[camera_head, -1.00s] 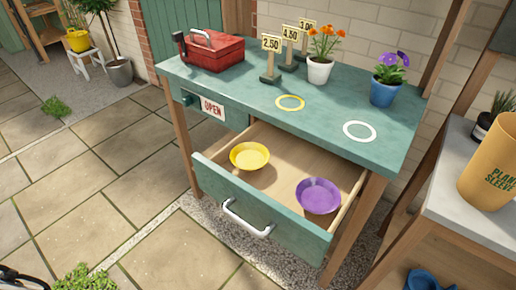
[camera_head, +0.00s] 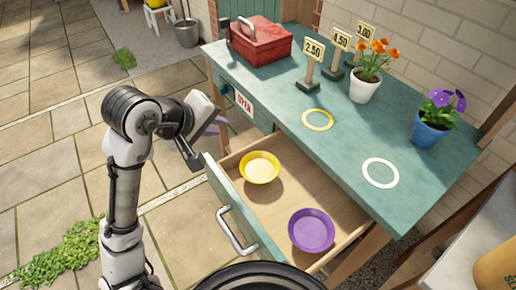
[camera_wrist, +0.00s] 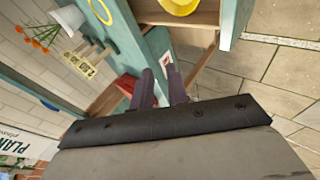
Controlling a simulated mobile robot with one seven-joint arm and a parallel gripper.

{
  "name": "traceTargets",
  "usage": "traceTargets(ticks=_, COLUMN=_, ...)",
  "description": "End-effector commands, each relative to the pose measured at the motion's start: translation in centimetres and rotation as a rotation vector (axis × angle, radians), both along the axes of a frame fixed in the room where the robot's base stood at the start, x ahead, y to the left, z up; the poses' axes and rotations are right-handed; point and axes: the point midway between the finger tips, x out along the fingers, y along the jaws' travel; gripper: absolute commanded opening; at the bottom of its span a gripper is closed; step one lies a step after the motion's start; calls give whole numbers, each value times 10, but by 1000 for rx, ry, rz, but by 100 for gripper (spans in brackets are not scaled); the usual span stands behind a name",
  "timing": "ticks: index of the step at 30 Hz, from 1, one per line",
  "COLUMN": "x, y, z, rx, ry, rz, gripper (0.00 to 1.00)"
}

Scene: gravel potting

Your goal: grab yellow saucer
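The yellow saucer (camera_head: 260,168) lies in the open drawer (camera_head: 245,228), toward its left end. It looks empty. In the wrist view part of the yellow saucer (camera_wrist: 182,5) shows at the top edge. A purple saucer (camera_head: 311,230) lies in the same drawer, nearer the front right. My gripper (camera_head: 205,148) is left of the drawer, outside it and apart from the yellow saucer. In the wrist view its two fingers (camera_wrist: 161,78) stand apart with nothing between them.
The green bench (camera_head: 345,150) carries a red toolbox (camera_head: 262,42), price signs, a yellow ring (camera_head: 318,120), a white ring (camera_head: 381,173), an orange-flowered white pot (camera_head: 364,87) and a blue pot (camera_head: 427,132). The benchtop overhangs the drawer's back. Paving left of the bench is mostly free.

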Motion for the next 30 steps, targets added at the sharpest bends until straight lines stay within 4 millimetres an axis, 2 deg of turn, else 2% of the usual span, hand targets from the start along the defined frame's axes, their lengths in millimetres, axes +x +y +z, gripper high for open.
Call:
traceTargets(ticks=3, x=-29, y=0, z=-29, rx=20, ry=228, rz=-20, gripper=16)
traceTargets(ticks=8, x=-45, y=-2, z=-50, rx=32, ry=347, rz=-29, gripper=16)
traceTargets(ticks=18, x=-26, y=-26, z=-106, rx=31, ry=350, rz=-33, gripper=16)
traceTargets(ticks=26, x=-20, y=-33, z=-122, rx=33, ry=348, rz=-30, gripper=16)
traceTargets(ticks=30, x=-15, y=-38, z=-138, rx=32, ry=350, rz=-30, gripper=16)
